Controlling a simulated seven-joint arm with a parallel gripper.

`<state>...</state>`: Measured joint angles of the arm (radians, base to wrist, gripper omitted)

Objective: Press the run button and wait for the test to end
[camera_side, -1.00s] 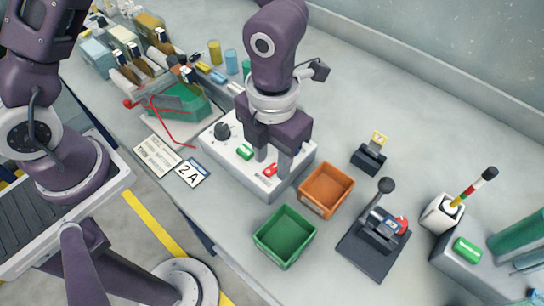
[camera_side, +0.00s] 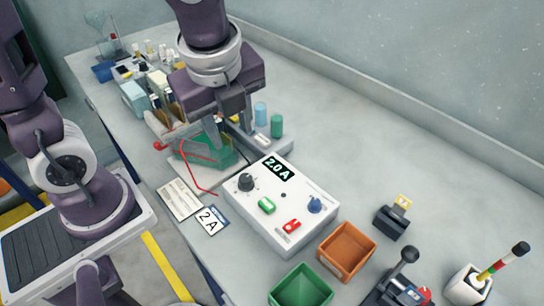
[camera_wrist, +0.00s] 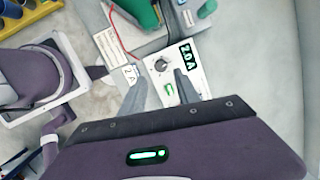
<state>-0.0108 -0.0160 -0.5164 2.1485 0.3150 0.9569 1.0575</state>
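The white control box (camera_side: 278,228) has a black display reading "2.0 A" (camera_side: 276,167), a green button (camera_side: 267,206), a red switch (camera_side: 292,225), a dark knob (camera_side: 246,182) and a blue knob (camera_side: 315,205). No labels on the button or switch are legible. In the wrist view the box (camera_wrist: 193,72) shows the display (camera_wrist: 187,54) and the green button (camera_wrist: 170,88). The wrist view shows both fingers (camera_wrist: 158,85) apart.
A "2 A" card (camera_side: 210,220) and a printed sheet (camera_side: 180,199) lie left of the box. Red wire runs by the tank. Orange (camera_side: 346,250) and green (camera_side: 300,288) bins and a black lever unit (camera_side: 400,290) stand at the front right. The bench at the back right is clear.

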